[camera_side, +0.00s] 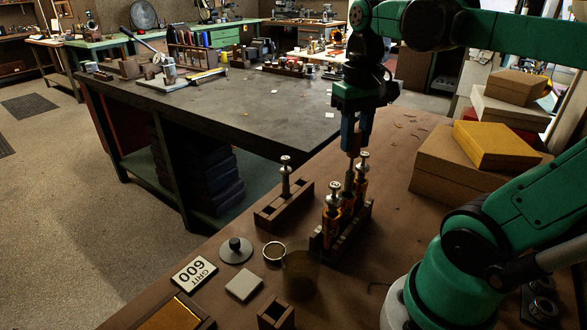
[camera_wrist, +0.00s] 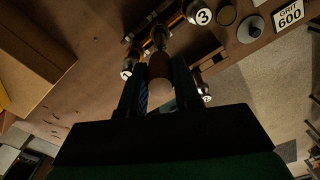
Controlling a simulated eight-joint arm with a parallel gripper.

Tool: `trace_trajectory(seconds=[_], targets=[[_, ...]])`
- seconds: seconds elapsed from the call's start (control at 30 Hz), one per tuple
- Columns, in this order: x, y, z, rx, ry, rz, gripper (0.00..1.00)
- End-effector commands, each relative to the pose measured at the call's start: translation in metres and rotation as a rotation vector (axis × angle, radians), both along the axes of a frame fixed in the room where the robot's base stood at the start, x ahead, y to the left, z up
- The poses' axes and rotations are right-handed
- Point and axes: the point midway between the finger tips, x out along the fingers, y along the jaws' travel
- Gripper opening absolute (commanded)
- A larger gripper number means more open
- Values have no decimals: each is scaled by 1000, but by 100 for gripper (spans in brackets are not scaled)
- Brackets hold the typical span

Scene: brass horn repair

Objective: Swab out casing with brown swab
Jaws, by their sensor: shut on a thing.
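My gripper (camera_side: 352,147) is shut on the brown swab, whose rounded brown handle (camera_wrist: 160,72) shows between the fingers in the wrist view. The swab stands about upright, its dark lower part (camera_side: 349,178) pointing down at the middle of the brass casing block (camera_side: 331,234). Silver-capped valves stand on either side of it, a near one (camera_side: 334,198) and a far one (camera_side: 362,164). One cap shows a "3" (camera_wrist: 203,16). The swab's tip is hidden among the casings, so I cannot tell how deep it sits.
A separate wooden rack (camera_side: 268,217) holds one upright silver-topped piston (camera_side: 286,175) to the left. A ring (camera_side: 274,252), a grey knobbed disc (camera_side: 236,250) and a "GRIT 600" block (camera_side: 194,271) lie in front. Stacked boxes (camera_side: 475,160) stand to the right.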

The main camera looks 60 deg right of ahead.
Motion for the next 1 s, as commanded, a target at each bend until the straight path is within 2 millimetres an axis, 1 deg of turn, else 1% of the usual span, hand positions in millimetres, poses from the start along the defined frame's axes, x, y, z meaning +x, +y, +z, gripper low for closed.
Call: trace_trajectory(seconds=[1.0], targets=[[0, 0, -26, 0, 0, 0, 0]])
